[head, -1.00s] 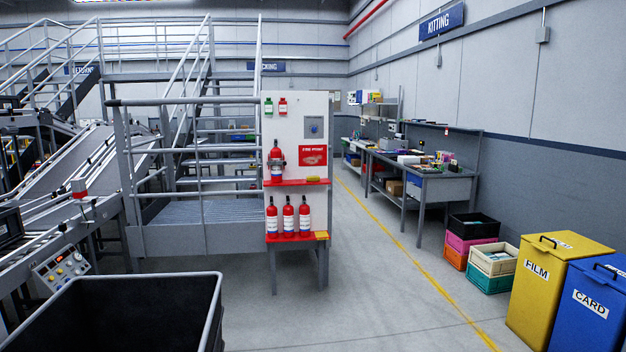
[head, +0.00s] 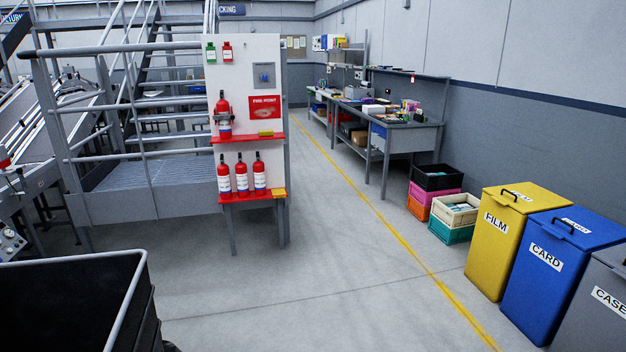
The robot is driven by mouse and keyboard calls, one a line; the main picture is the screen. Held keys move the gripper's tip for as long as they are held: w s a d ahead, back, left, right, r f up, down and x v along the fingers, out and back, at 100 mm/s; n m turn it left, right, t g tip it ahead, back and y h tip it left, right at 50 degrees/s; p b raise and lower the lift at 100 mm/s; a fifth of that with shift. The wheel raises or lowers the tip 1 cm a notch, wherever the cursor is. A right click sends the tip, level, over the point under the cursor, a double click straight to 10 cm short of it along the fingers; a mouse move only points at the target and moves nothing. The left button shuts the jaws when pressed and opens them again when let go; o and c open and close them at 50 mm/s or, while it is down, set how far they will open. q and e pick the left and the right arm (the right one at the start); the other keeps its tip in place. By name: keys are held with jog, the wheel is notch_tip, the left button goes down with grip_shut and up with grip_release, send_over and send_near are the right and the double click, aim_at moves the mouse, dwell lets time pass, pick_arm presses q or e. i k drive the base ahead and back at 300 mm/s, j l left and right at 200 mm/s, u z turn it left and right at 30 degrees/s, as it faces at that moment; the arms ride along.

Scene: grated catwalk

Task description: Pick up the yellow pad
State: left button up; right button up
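A small yellow pad-like block (head: 265,133) lies on the upper red shelf (head: 236,139) of the white fire-point stand (head: 240,80), left of the picture's middle. A second flat yellow item (head: 279,193) sits at the right end of the lower red shelf (head: 238,198). At this distance I cannot tell which of the two is the pad. A red extinguisher (head: 222,116) stands on the upper shelf to the left of the yellow block. Three more red extinguishers (head: 242,176) stand on the lower shelf. Neither of my grippers is in view.
A black bin (head: 75,310) fills the lower left. Metal stairs and railings (head: 120,180) stand left of the stand. Yellow, blue and grey bins (head: 507,240), stacked crates (head: 452,215) and a workbench (head: 390,135) line the right. The grey floor in the middle is clear.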

aim_at(268, 132)
jog(key=i+l, duration=0.15)
jog(key=i, duration=0.25)
jog(key=i+l, duration=0.15)
jog(key=i, duration=0.25)
jog(key=i+l+u, duration=0.1)
jog(key=i, duration=0.35)
jog(key=i+j+u, duration=0.1)
jog(key=i+u, duration=0.15)
jog(key=i, duration=0.95)
jog(key=i+l+u, duration=0.2)
jog(key=i, duration=1)
